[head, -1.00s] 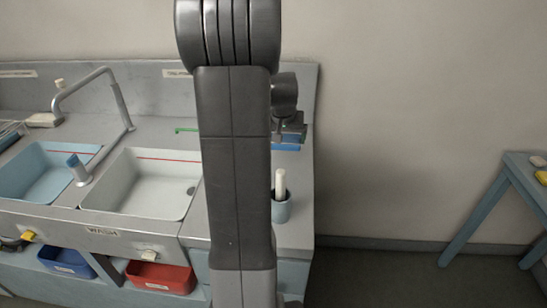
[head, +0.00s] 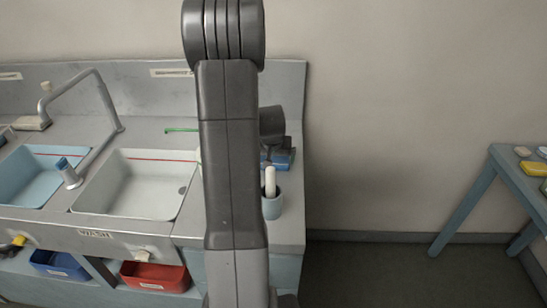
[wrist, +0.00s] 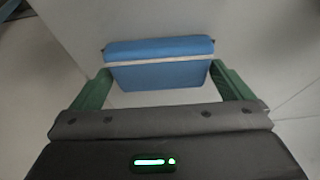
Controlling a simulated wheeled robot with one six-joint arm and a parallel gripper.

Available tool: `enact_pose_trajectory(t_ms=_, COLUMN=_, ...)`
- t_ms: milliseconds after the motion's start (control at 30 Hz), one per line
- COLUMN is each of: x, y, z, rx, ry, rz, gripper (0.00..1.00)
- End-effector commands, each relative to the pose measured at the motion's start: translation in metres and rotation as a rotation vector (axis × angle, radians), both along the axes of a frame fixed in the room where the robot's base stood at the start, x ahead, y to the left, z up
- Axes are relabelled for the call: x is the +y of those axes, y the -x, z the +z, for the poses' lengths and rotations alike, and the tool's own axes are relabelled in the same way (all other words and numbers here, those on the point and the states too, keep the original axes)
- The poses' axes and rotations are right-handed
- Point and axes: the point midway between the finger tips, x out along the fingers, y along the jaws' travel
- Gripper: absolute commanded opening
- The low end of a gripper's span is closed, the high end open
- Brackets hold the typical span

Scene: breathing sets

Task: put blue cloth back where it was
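The blue cloth (wrist: 160,75) is a folded blue block with a pale band across it. It sits between the green fingertips of my gripper (wrist: 161,72) in the wrist view, with the tips against its two sides. In the head view the blue cloth (head: 285,158) shows at the right end of the counter, behind the cup. My gripper (head: 273,153) is partly hidden there by my own arm. Whether the cloth touches the counter cannot be told.
A blue-grey cup (head: 272,207) with a white stick stands close in front. A green item (head: 181,130) lies left of my arm. The white wash basin (head: 138,187) and tap (head: 108,103) are further left. A side table (head: 497,163) with small items stands at right.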

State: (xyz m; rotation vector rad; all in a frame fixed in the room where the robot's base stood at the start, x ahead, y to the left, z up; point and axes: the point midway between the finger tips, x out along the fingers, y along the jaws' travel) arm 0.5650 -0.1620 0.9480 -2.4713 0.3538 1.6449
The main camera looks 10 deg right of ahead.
Motion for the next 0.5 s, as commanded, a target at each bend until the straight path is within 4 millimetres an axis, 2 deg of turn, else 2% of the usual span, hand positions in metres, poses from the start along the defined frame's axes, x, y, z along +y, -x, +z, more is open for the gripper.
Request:
enact_pose_trajectory(t_ms=267, x=0.000, y=0.000, z=0.002, rx=0.000, ry=0.000, rz=0.000, gripper=1.00)
enact_pose_trajectory(t_ms=500, x=0.003, y=0.009, z=0.023, rx=-0.003, ry=0.000, rz=-0.001, gripper=1.00)
